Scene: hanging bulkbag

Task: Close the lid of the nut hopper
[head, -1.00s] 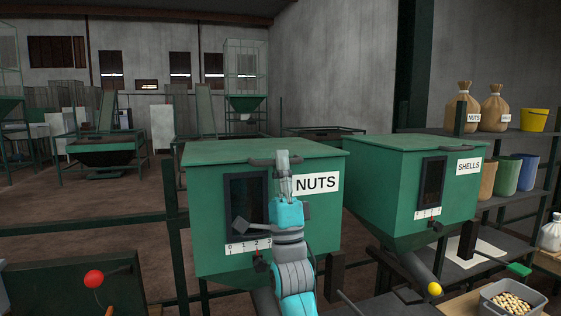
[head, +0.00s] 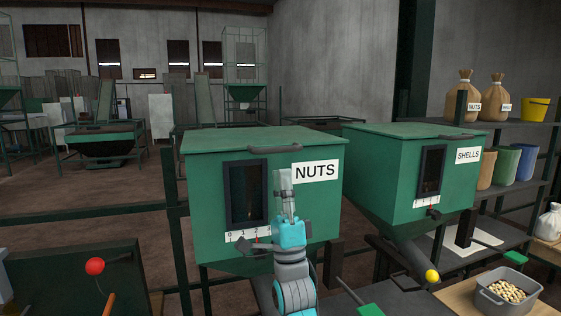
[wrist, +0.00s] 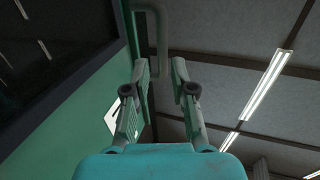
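The nut hopper (head: 210,190) is a green box with a dark window and a white NUTS sign. Its green lid (head: 230,140) lies flat across the top and looks shut, with a dark handle (head: 275,149) at the front edge. My gripper (head: 282,172) points up in front of the hopper's front face, just below the handle and apart from it. In the wrist view my gripper (wrist: 159,62) has its two fingers apart with nothing between them. The handle (wrist: 160,35) shows beyond the fingertips, and the ceiling is behind.
The shells hopper (head: 400,190) stands to the right, its lid flat on top. A grey bin of nuts (head: 507,290) is at the lower right. Shelves with sacks (head: 463,100) and buckets are at the right. A red ball knob (head: 95,266) is at the lower left.

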